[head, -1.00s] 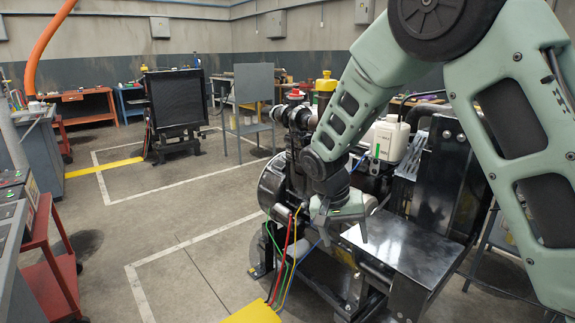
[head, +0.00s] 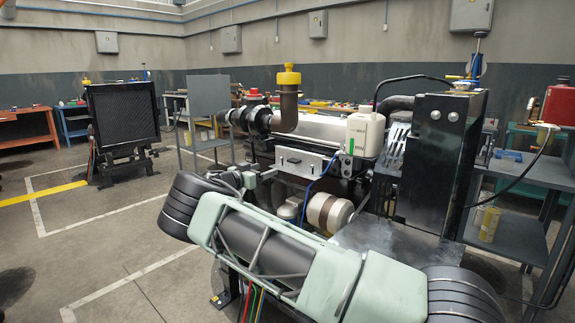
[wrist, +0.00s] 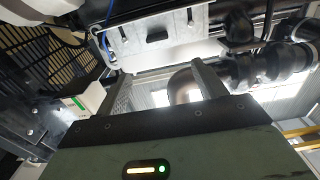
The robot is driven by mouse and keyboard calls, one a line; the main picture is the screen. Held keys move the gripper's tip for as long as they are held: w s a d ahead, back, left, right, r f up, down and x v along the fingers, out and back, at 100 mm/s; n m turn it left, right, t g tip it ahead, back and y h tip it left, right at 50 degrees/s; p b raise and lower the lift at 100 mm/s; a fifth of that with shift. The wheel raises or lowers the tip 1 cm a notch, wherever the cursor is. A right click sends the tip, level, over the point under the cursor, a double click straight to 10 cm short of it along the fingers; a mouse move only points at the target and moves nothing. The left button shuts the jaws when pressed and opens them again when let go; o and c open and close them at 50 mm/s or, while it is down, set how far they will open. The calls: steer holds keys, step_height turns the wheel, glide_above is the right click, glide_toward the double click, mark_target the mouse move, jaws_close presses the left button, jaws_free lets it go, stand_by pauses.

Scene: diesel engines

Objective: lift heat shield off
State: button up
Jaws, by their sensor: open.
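The heat shield looks to be the pale metal plate (head: 303,162) with dark slots on the near side of the engine, below the silver pipe. In the wrist view the plate (wrist: 160,35) spans the top, its slotted face showing and its edge just beyond my fingertips. My gripper (wrist: 160,72) is open, with its two fingers apart and nothing held between them. I cannot tell whether a fingertip touches the plate.
A white reservoir (head: 364,132) and a tall black radiator block (head: 440,150) stand right of the plate. A yellow-capped exhaust pipe (head: 288,95) rises behind it. A blue cable hangs near the plate's right end. The floor at left is open.

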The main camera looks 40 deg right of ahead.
steer(key=p, duration=0.2)
glide_toward(291, 161)
steer(key=d, duration=0.7)
steer(key=d+p, duration=0.1)
steer(key=d, duration=0.1)
steer(key=shift+w, duration=0.35)
steer(key=shift+w+d, duration=0.1)
steer(key=shift+d, duration=0.4)
steer(key=c, duration=1.3)
jaws_close()
steer(key=shift+r, duration=0.15)
